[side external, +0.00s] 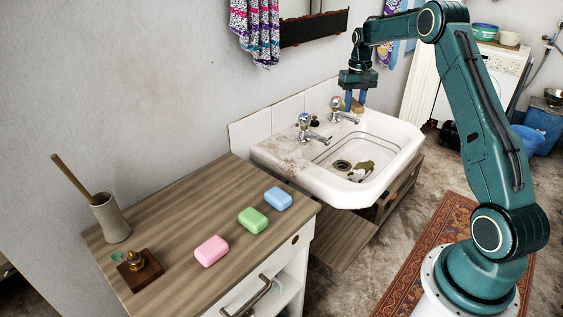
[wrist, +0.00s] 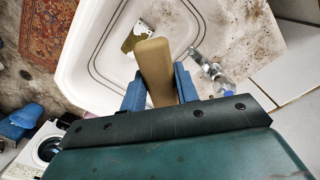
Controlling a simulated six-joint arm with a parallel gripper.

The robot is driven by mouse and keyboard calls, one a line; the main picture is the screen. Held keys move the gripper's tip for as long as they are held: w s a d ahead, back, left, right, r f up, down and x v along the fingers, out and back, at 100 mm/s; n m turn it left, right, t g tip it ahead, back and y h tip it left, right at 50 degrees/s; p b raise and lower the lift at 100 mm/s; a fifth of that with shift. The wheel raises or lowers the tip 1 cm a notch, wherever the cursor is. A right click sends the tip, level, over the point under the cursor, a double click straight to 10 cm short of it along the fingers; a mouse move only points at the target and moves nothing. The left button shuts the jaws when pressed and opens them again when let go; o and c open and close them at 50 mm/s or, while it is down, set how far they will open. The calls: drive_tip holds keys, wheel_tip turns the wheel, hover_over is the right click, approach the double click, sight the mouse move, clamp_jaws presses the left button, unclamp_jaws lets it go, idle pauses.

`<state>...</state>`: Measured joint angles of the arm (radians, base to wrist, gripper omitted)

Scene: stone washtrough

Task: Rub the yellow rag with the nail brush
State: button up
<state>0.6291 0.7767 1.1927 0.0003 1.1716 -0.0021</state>
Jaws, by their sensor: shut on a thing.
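My gripper (side external: 356,101) is above the far back corner of the washbasin, near the far tap. It is shut on the nail brush (wrist: 155,66), a tan wooden block that sticks out past the blue fingers. Only a small tan part of the brush (side external: 357,106) shows in the side view; its bristles are hidden. The rag (side external: 361,171), a crumpled dull-yellow and whitish patch, lies on the basin floor beside the drain. In the wrist view the rag (wrist: 138,32) shows beyond the brush's end, partly covered by it. Brush and rag appear apart.
The white stained basin (side external: 270,160) has two taps at the back, a near tap (side external: 307,128) and a far tap (side external: 338,108). Pink (side external: 211,250), green (side external: 253,220) and blue (side external: 278,198) soaps lie on the wooden counter (side external: 180,222).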

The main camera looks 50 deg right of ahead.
drive_tip(key=s+d+m, duration=0.2)
drive_tip(key=s+d, duration=0.2)
drive_tip(key=d, duration=0.4)
wheel_tip(320, 180, down, 14)
drive_tip(key=shift+w+a, duration=0.25)
drive_tip(key=shift+w, duration=0.05)
drive_tip(key=shift+f, duration=0.2)
drive_tip(key=shift+f, duration=2.35)
drive_tip(key=m, duration=0.1)
drive_tip(key=d+r+m, duration=0.1)
drive_tip(key=m, duration=0.2)
drive_tip(key=shift+d+r, duration=0.25)
drive_tip(key=shift+r, duration=0.1)
drive_tip(key=m, duration=0.2)
drive_tip(key=d+r+m, duration=0.1)
drive_tip(key=m, duration=0.1)
drive_tip(key=shift+r+m, duration=0.15)
drive_tip(key=shift+m, duration=0.15)
